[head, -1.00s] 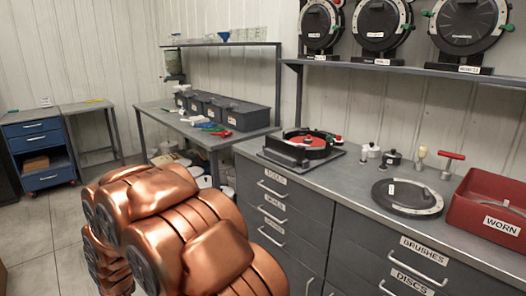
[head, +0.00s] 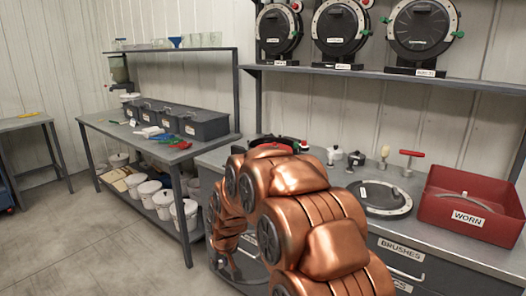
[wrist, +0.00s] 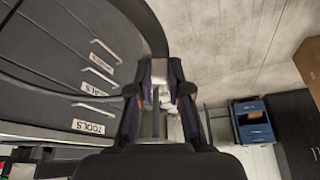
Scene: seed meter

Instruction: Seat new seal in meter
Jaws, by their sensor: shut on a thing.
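My gripper (wrist: 159,88) shows in the wrist view with its fingers shut on a thin dark curved band (wrist: 155,30). The band looks like part of a large ring, probably the seal; it arcs up and to the left. A round black cover with a pale rim (head: 382,198) lies flat on the bench to the right.
A red WORN crate (head: 468,218) stands at the bench's right, with a grey curved piece inside. Small pots and a red-handled tool (head: 411,155) stand behind the cover. Several meters (head: 341,27) line the shelf above. Bench drawers (wrist: 85,75) are close below. Floor is clear at left.

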